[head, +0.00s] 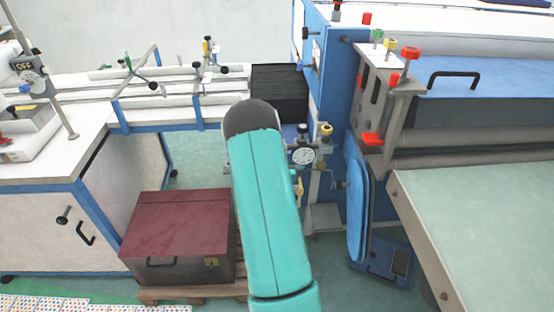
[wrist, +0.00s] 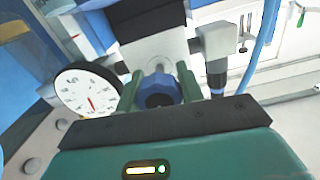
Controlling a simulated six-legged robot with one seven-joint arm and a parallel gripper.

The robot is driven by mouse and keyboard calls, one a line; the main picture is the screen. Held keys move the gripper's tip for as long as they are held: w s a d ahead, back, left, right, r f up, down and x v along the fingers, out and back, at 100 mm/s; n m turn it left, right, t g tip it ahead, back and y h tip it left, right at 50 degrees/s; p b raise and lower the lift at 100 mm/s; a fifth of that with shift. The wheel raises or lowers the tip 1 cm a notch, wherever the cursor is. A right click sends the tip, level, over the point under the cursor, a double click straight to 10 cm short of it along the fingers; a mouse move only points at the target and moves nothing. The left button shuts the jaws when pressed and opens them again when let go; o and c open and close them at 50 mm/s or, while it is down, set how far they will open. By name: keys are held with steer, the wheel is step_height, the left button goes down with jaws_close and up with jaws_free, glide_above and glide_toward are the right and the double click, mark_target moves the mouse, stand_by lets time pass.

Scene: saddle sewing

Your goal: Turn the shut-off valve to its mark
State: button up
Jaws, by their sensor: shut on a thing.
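In the wrist view my gripper (wrist: 159,85) has its two green fingers on either side of a blue round knob (wrist: 160,98), which I take to be the shut-off valve's handle. The fingers are closed on it. I cannot make out the mark. In the head view my teal arm reaches toward the pipework beside the blue machine and hides the gripper and the knob.
A white round gauge (wrist: 88,92) with a red needle sits just left of the fingers; it also shows in the head view (head: 303,157). A grey fitting (wrist: 217,42) is close on the right. A dark red box (head: 182,230) stands on a pallet below.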

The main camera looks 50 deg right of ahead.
steer(key=m, duration=0.5)
stand_by(0.5)
steer(key=o, duration=1)
steer(key=shift+s, duration=0.15)
steer(key=v, duration=1.3)
steer(key=shift+s+a, duration=0.25)
steer(key=shift+a, duration=0.05)
steer(key=shift+w, duration=0.1)
